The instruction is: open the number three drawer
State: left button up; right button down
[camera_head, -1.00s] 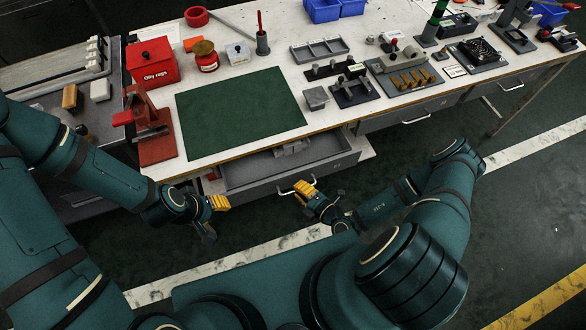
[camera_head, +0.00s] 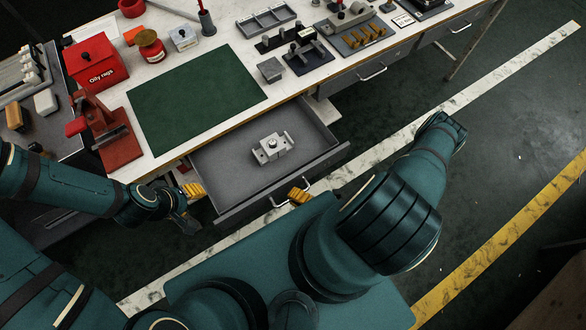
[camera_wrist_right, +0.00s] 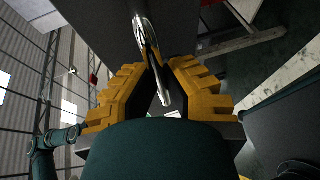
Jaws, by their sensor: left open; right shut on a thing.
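A grey drawer (camera_head: 222,170) under the bench stands well open in the head view. A pale metal block-like part (camera_head: 272,148) lies inside it. I cannot read a number on the drawer's front. My right gripper (camera_head: 299,196) is at the front of this drawer, shut on its silver handle (camera_head: 282,198). In the right wrist view, the handle (camera_wrist_right: 142,25) passes between the yellow fingers of my right gripper (camera_wrist_right: 161,68). My left gripper (camera_head: 187,198) is open and empty, just left of the drawer, apart from it.
Two shut drawers with silver handles (camera_head: 372,72) (camera_head: 460,27) are further right under the bench. The white benchtop carries a green mat (camera_head: 195,100), a red oily rags bin (camera_head: 95,62), a red press (camera_head: 112,135) and fixtures. The floor to the right is clear.

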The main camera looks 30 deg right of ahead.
jog(key=shift+a, duration=0.1)
jog(key=c, duration=1)
grip_release()
jog(key=v, duration=1.2)
jog(key=shift+r, duration=0.1)
